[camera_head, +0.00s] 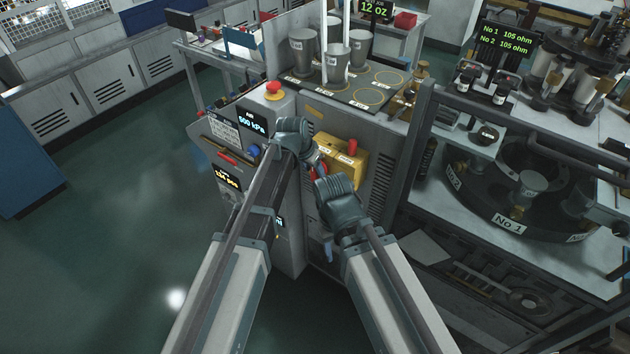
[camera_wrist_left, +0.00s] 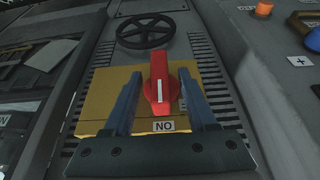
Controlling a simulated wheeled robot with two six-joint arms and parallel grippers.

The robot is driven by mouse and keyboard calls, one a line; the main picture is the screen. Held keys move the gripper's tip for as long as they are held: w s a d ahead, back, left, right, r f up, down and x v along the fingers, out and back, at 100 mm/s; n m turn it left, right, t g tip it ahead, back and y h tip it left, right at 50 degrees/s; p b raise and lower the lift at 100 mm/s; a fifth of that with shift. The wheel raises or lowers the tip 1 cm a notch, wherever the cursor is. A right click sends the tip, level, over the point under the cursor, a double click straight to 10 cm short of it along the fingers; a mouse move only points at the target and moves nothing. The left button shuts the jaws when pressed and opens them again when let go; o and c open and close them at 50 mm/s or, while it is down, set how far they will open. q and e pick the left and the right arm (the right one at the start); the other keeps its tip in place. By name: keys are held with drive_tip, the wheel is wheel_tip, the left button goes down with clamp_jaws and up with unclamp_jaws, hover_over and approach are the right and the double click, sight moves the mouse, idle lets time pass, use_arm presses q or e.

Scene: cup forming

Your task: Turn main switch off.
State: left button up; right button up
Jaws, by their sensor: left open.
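The main switch is a red rotary handle (camera_wrist_left: 160,88) on a yellow plate (camera_wrist_left: 98,100) in the left wrist view. Its white stripe runs along the picture's vertical, toward a small label at the near edge of the plate. My left gripper (camera_wrist_left: 160,76) is open, with one blue-grey finger on each side of the handle; contact cannot be told. In the head view, the yellow switch housing (camera_head: 348,167) is on the machine's side, and my left gripper (camera_head: 316,164) is beside it, partly hidden by my arm. My right wrist is close by; its jaws are not clear.
A dark handwheel (camera_wrist_left: 146,32) is beyond the plate. A red mushroom button (camera_head: 273,89) and a blue knob (camera_head: 253,151) are on the machine. Grey cups (camera_head: 303,50) stand on top. A round-table machine (camera_head: 510,205) is at the right; open floor is at the left.

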use_arm(q)
drive_tip(key=shift+b+x, duration=0.5)
drive_tip(key=shift+x, duration=0.5)
clamp_jaws()
